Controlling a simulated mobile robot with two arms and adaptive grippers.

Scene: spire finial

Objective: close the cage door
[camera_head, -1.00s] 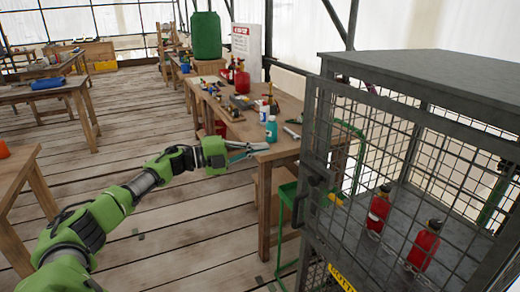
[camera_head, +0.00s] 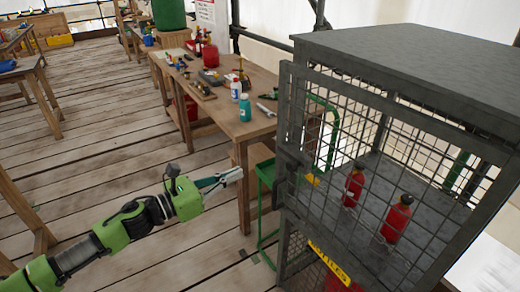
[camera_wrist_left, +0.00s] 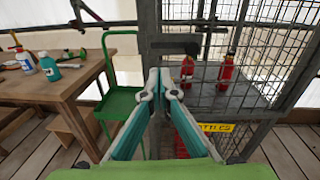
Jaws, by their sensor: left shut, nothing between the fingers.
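The cage (camera_head: 410,65) is a dark grey metal frame with mesh sides at the right. Its mesh door (camera_head: 340,86) faces me; its upper rail stands out from the roof's front edge, so it looks ajar. A dark handle (camera_head: 292,160) sits on the door's left edge; a dark handle bar also shows in the wrist view (camera_wrist_left: 175,47). My left gripper (camera_head: 240,174) is shut and empty, left of the handle and apart from it in the head view. Its tips show in the wrist view (camera_wrist_left: 165,78), below the handle bar. My right gripper is not in view.
Red bottles (camera_head: 396,218) stand on the cage shelf, with a yellow label (camera_head: 328,262) below. A green cart (camera_head: 266,172) stands beside the cage. A wooden workbench (camera_head: 225,105) with bottles and tools is behind.

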